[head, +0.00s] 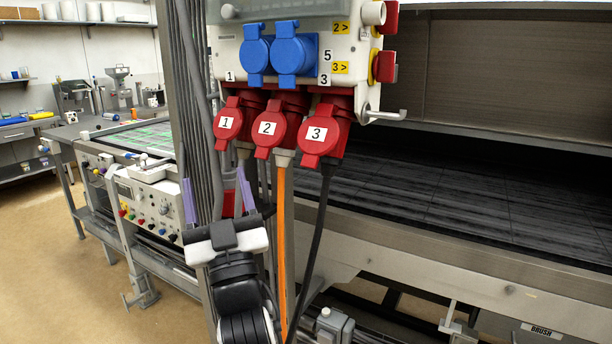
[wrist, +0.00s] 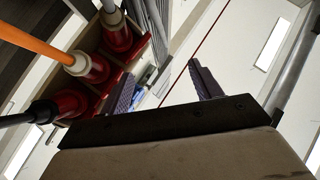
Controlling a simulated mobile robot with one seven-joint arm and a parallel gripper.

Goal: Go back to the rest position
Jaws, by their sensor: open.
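My gripper (head: 215,186) is in the lower middle of the head view, pointing up, with its two purple fingers apart and nothing between them. It stands below and slightly left of the socket box (head: 340,70), close to the hanging cables. In the wrist view my gripper (wrist: 162,72) also shows open and empty, with the sockets and plugs to its left. I cannot tell from these views whether a finger touches a cable.
Red sockets 1 (head: 228,122), 2 (head: 268,129) and 3 (head: 318,134) have cables below, including an orange cable (head: 283,230) and a black cable (head: 318,225). A metal post (head: 178,90) stands left of the box. The dryer (head: 480,190) fills the right. Floor (head: 50,270) is clear at left.

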